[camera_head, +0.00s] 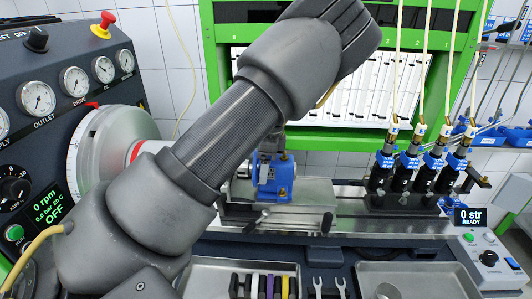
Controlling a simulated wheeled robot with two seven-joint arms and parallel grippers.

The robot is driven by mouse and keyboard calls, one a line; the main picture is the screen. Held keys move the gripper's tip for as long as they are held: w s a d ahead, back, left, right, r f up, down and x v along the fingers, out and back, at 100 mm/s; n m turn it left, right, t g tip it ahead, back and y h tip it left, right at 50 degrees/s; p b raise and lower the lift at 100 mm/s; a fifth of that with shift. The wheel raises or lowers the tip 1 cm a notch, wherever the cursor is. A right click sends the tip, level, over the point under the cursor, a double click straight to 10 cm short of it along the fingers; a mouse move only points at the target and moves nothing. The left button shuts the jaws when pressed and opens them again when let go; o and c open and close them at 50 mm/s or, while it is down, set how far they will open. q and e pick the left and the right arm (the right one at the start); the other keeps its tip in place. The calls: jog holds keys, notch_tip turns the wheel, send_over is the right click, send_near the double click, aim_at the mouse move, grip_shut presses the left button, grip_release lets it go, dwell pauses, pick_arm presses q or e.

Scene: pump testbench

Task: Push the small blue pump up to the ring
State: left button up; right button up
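The small blue pump (277,182) sits on the metal bed of the bench in the middle of the view. My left arm crosses in front of it and hides its left and upper parts. A large pale wheel (88,150) stands at the left on the dark panel. A red and white ring (136,152) shows at its right side, partly behind my arm. The gap between ring and pump is mostly covered by my arm, so I cannot tell how far apart they are. I see no fingertips of either gripper.
Several black and blue injectors (412,165) with hoses stand at the right of the bed. Metal trays, one with several tools (268,286), lie along the front. A green-framed rack (385,95) stands behind.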

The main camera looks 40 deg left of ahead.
pick_arm(q)
jog(key=shift+f, duration=0.15)
jog(key=shift+c, duration=0.3)
jog(key=c, duration=1.7)
